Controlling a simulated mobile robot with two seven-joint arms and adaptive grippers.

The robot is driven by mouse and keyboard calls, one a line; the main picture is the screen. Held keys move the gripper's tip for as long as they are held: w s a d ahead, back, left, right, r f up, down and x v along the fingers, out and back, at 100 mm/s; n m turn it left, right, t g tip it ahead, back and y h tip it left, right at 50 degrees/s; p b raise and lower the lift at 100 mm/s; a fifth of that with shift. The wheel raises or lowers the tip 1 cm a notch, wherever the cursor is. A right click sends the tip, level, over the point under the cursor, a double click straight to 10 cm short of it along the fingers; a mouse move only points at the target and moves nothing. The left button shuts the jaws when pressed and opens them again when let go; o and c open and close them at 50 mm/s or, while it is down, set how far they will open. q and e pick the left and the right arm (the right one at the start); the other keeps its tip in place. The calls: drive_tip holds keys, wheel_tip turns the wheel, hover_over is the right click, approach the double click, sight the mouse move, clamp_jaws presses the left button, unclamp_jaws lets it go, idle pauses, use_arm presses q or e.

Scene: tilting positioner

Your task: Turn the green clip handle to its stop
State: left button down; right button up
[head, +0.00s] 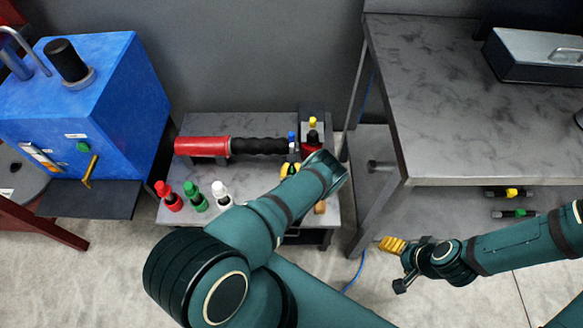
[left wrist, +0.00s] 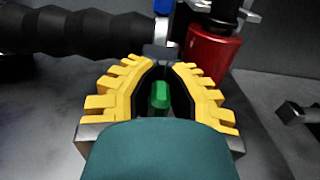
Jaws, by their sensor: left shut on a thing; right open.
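The green clip handle (head: 160,97) is not seen in the head view, where my left arm covers that spot. In the left wrist view the green clip handle (left wrist: 160,97) stands between the yellow fingers of my left gripper (left wrist: 160,85), which is shut on it. Its lower part is hidden behind a teal part of my arm. In the head view only a bit of my left gripper's yellow fingers (head: 290,169) shows, beside the black sleeve of the red tool. My right gripper (head: 398,264) is open and empty, low at the right, in front of the grey table.
A red and black tool (head: 202,146) lies across the small bench (head: 240,124). Red, green and white bottles (head: 195,198) stand at its front left. A blue machine (head: 110,90) is at the left, a grey table (head: 470,120) at the right.

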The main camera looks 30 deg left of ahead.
use_arm(q)
drive_tip(key=m, duration=0.2)
drive_tip(key=d+m, duration=0.1)
drive_tip(key=m, duration=0.1)
drive_tip(key=shift+w+f, duration=0.15)
drive_tip(key=m, duration=0.4)
drive_tip(key=shift+w+d+f+m, duration=0.2)
drive_tip(key=shift+d+f+m, duration=0.1)
drive_tip(key=shift+m, duration=0.1)
drive_tip(key=m, duration=0.4)
drive_tip(key=shift+w+d+f+m, duration=0.1)
drive_tip(key=shift+d+f+m, duration=0.05)
drive_tip(key=shift+f+m, duration=0.45)
drive_tip(key=shift+m, duration=0.7)
drive_tip(key=shift+f+m, duration=0.2)
drive_tip(key=shift+m, duration=0.7)
drive_tip(key=c, duration=1)
unclamp_jaws()
drive_tip(key=shift+o, duration=0.2)
drive_tip(key=shift+v, duration=3.75)
